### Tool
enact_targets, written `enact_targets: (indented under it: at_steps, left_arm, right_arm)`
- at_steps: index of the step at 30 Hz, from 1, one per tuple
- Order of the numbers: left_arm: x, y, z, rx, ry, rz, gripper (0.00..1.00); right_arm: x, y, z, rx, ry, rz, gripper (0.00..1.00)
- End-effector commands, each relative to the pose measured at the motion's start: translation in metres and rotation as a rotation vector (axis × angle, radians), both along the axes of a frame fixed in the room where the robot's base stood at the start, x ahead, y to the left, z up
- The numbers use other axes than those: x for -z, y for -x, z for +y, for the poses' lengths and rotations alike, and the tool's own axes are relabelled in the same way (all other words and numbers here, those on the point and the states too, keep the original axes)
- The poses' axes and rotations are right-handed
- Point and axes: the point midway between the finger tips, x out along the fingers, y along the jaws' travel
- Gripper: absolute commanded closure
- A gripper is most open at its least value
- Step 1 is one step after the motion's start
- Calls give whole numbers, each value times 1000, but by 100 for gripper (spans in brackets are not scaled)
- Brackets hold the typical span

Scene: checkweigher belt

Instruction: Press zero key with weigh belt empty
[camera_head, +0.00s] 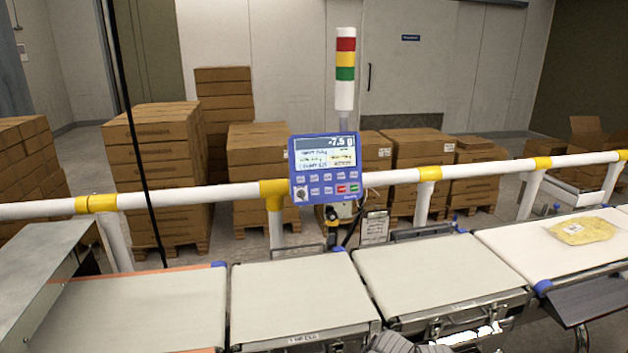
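A blue control panel (326,167) is mounted at the white rail, facing me. Its screen (325,153) reads about -7.5 g at the top; the smaller lines are hard to read. Below are two rows of small keys (320,184), including a red and a green one. Their labels are too small to read, so I cannot tell the zero key. Below the panel, the two middle belt sections, left (300,291) and right (435,268), are bare; I cannot tell for certain which is the weigh belt. Neither of my grippers can be made out.
A yellow bag (583,231) lies on the far-right belt (520,241). The left belt (150,308) is bare, beside a metal cover (35,265). A white rail (225,193) with yellow joints runs behind the belts. A signal tower (345,70) stands above the panel.

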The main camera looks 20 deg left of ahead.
Motion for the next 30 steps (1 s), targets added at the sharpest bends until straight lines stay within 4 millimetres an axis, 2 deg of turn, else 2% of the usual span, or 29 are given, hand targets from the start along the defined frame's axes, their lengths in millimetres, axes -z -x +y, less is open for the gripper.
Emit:
enact_targets:
  at_steps: [2, 21, 30]
  left_arm:
    - [0, 0, 0, 0, 0, 0, 30]
    - [0, 0, 0, 0, 0, 0, 100]
    - [0, 0, 0, 0, 0, 0, 100]
  right_arm:
    - [0, 0, 0, 0, 0, 0, 50]
    - [0, 0, 0, 0, 0, 0, 50]
    - [0, 0, 0, 0, 0, 0, 50]
